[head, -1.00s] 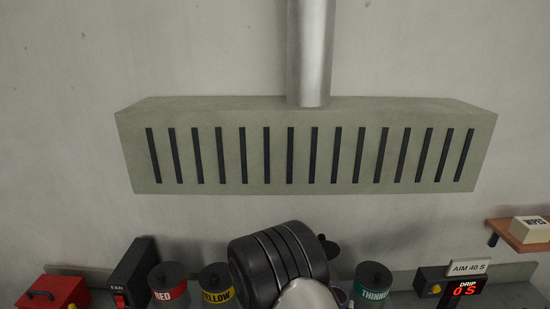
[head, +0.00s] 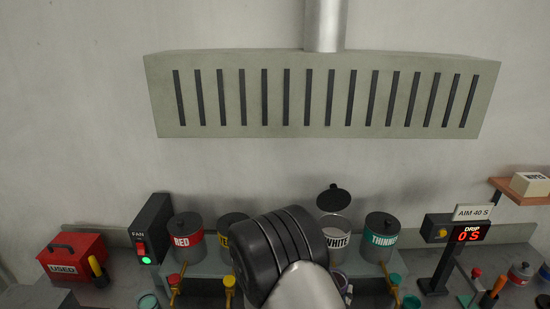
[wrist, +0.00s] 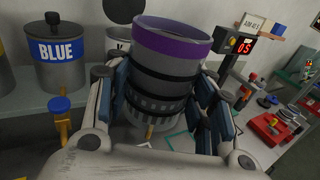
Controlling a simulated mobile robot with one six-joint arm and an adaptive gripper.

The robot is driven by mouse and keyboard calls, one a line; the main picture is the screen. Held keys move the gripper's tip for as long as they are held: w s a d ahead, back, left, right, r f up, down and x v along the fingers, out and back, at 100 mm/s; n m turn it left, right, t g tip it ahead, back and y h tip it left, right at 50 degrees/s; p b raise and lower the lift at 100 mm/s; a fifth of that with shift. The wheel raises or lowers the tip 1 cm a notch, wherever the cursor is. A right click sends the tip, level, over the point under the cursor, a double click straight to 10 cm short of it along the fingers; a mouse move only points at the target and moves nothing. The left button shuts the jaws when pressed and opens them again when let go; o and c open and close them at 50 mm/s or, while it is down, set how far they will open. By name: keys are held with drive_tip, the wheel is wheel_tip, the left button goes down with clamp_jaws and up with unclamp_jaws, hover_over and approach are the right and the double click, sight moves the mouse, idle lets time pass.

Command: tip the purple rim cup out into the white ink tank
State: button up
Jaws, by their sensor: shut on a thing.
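The purple rim cup (wrist: 168,75) is grey with dark bands and a broad purple band at its open top. In the wrist view my gripper (wrist: 163,88) is shut on its sides, and the cup stands close to upright. I cannot see its contents. In the head view my dark wrist hides the fingers and most of the cup. The white ink tank (head: 337,236) stands open on the back shelf, its dark lid (head: 334,198) raised behind it. The cup is in front of and below the tank's mouth, apart from it.
Red (head: 187,242) and thinner (head: 382,236) tanks stand lidded on the shelf; a blue tank (wrist: 62,55) shows in the wrist view. Taps stick out in front. A fan switch box (head: 151,232) is left, a drip display (head: 467,235) reading 0 S right. A vent hood hangs above.

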wheel_tip(320, 180, down, 12)
drive_tip(key=b, duration=1)
drive_tip(key=shift+w, duration=0.15)
drive_tip(key=shift+d, duration=0.1)
